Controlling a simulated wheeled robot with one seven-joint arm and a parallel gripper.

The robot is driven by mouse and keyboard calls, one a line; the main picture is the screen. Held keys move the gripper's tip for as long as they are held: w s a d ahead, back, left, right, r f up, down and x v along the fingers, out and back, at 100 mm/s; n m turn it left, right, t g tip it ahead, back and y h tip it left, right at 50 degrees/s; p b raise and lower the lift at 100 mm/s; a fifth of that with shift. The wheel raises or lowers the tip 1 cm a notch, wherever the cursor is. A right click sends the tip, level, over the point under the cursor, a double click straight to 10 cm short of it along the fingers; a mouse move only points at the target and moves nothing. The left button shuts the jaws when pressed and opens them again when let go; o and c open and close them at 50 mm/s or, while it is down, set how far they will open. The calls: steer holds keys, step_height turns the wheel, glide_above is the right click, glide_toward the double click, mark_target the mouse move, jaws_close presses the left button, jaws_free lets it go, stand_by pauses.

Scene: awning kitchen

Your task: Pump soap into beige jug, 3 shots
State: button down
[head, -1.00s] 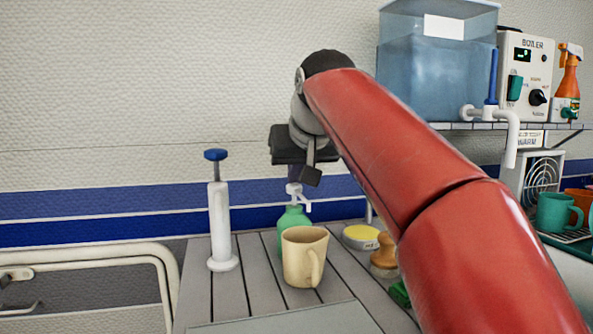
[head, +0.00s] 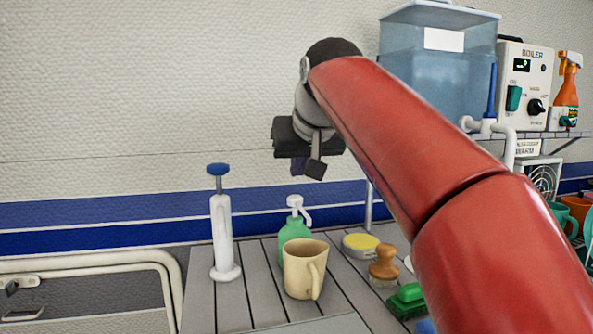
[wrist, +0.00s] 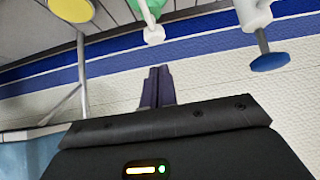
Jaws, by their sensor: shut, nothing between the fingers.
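The beige jug (head: 304,270) stands upright on the slatted counter, its handle toward the front right. The green soap bottle (head: 293,229) stands just behind the jug, which hides its lower part. Its white pump head (head: 295,203) is up, with the spout pointing right, above the jug's back edge in the picture. My gripper (head: 307,169) is above the pump head and apart from it, shut and empty. In the wrist view the shut fingers (wrist: 157,86) show below the white pump head (wrist: 154,35).
A white hand pump with a blue knob (head: 221,226) stands left of the jug. A yellow-topped tin (head: 361,244), a wooden brush (head: 383,266) and a green sponge (head: 407,299) lie to the right. A water tank (head: 437,65) and boiler (head: 524,88) sit on the shelf.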

steer(key=v, duration=0.8)
stand_by(2.3)
steer(key=shift+w+r, duration=0.15)
steer(key=shift+r, duration=0.55)
glide_above(298, 202)
step_height(298, 202, down, 7)
steer(key=shift+f, duration=0.1)
step_height(298, 202, down, 3)
steer(key=shift+r+b, duration=0.2)
steer(key=shift+b, duration=0.55)
steer(key=shift+f, duration=0.65)
steer(key=shift+f, duration=0.1)
